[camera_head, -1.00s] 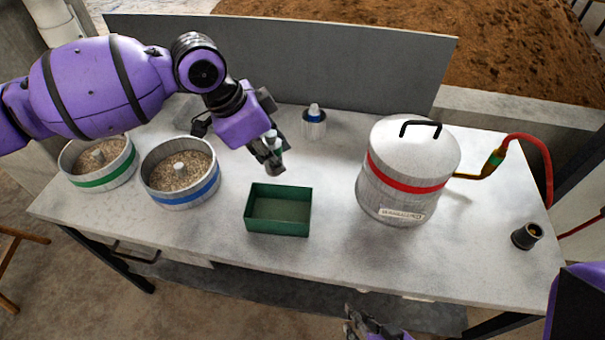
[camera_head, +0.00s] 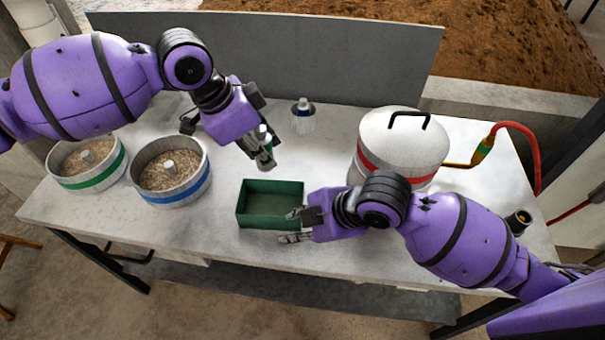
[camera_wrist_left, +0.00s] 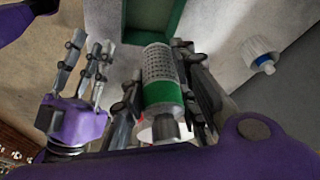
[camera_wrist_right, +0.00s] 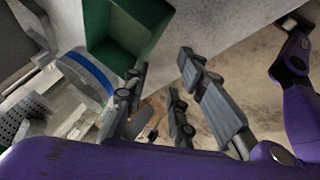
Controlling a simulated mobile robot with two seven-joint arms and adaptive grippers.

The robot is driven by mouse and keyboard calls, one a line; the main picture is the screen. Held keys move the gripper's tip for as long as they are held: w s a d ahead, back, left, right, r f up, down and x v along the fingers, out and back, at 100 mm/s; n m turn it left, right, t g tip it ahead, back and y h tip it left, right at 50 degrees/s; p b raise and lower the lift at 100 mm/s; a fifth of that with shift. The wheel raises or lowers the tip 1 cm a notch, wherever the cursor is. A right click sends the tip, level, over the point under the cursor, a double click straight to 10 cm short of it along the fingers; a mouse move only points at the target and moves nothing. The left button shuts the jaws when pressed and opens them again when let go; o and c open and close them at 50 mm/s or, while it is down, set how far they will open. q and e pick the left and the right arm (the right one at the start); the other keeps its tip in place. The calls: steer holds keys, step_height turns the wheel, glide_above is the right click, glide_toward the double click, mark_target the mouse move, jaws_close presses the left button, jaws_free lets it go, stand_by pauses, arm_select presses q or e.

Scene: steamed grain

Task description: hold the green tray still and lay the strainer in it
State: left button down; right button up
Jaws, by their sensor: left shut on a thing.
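The strainer (camera_head: 265,157) is a perforated metal cylinder with a green band. My left gripper (camera_wrist_left: 165,80) is shut on it and holds it above the table, behind the green tray (camera_head: 270,218). The strainer's perforated end (camera_wrist_left: 159,62) points toward the tray in the left wrist view. The tray is an open, empty rectangular box on the table. My right gripper (camera_head: 291,225) is open at the tray's front right corner, with one finger over or near the rim. It also shows open in the right wrist view (camera_wrist_right: 163,68); contact with the tray cannot be told.
A blue-banded pan (camera_head: 168,178) and a green-banded pan (camera_head: 88,164), both with grain, stand at left. A lidded pot with a red band (camera_head: 400,140) stands at right behind my right arm.

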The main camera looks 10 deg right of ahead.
steer(key=w+r+n+g+h, duration=0.1)
steer(key=w+n+h, duration=0.1)
steer(key=w+n, duration=0.1)
steer(key=w+d+r+n+g+h, duration=0.1)
steer(key=w+r+n+h, duration=0.1)
steer(key=n, duration=0.4)
steer(key=w+d+r+n+g+h, duration=0.1)
steer(key=w+n+g, duration=0.1)
steer(key=w+n, duration=0.2)
steer(key=shift+w+d+r+n+h, duration=0.2)
steer(key=shift+r+n+h, duration=0.05)
steer(key=shift+n+h, duration=0.15)
step_height(320, 180, down, 12)
steer(key=shift+r, duration=0.1)
jaws_close()
